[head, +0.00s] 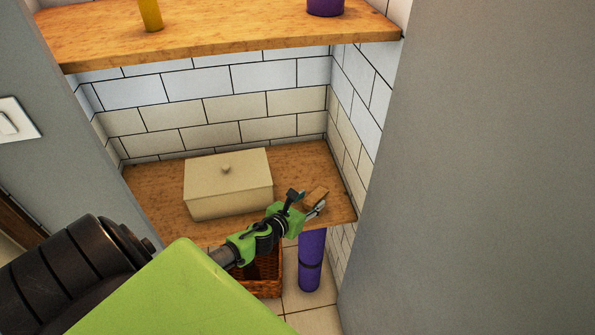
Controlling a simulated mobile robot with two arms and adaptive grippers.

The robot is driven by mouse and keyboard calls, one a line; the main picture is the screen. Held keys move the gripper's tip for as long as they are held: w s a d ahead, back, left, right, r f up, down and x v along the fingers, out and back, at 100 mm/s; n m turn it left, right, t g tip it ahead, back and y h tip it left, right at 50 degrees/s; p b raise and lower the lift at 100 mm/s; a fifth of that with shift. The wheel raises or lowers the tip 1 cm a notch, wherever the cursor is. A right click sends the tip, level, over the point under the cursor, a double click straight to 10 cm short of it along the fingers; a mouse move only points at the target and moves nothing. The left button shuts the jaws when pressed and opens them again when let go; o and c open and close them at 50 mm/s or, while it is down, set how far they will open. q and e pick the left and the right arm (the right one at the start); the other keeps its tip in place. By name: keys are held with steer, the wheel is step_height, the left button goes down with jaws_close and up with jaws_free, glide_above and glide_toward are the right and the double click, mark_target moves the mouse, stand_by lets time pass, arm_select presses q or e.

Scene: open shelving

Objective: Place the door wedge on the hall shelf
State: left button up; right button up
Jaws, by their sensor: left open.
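A small brown wooden piece, which looks like the door wedge (316,196), is at the right end of the lower wooden shelf (310,160). My left gripper (306,201) is open, with its fingers reaching right up to the wedge. One dark finger is on the wedge's left and a grey finger is at its near right side. I cannot tell whether the fingers touch it, or whether it rests fully on the shelf. My right gripper is not in view.
A cream lidded box (228,185) stands on the lower shelf, left of the gripper. An upper shelf (220,35) holds a yellow object (151,14) and a purple one (325,6). Below are a wicker basket (268,286) and a purple roll (311,262). Grey walls flank the alcove.

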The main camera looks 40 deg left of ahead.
arm_select(q)
steer(key=v, duration=0.9)
steer(key=shift+s+r+p, duration=0.2)
steer(key=shift+s+p, duration=0.05)
steer(key=shift+p, duration=0.05)
steer(key=w+d+r+n+h, duration=0.2)
steer(key=d+r+n, duration=0.1)
steer(key=d+n, duration=0.9)
step_height(320, 180, down, 5)
steer(key=s+n, duration=0.2)
steer(key=n, duration=0.4)
steer(key=s+f+n+g, duration=0.4)
steer(key=s+f, duration=0.5)
steer(key=f, duration=0.4)
steer(key=s+f+n+g, duration=0.35)
steer(key=s+f, duration=0.55)
steer(key=f, duration=0.4)
steer(key=s+f+n+g, duration=0.2)
steer(key=s+f, duration=0.3)
steer(key=s, duration=0.6)
steer(key=s+d+f+n+g, duration=0.1)
steer(key=s+f+n+g, duration=0.2)
steer(key=s, duration=0.8)
step_height(320, 180, down, 2)
steer(key=shift+s+d+f+n+y, duration=0.25)
steer(key=shift+s+n+y, duration=0.15)
steer(key=shift+n, duration=0.65)
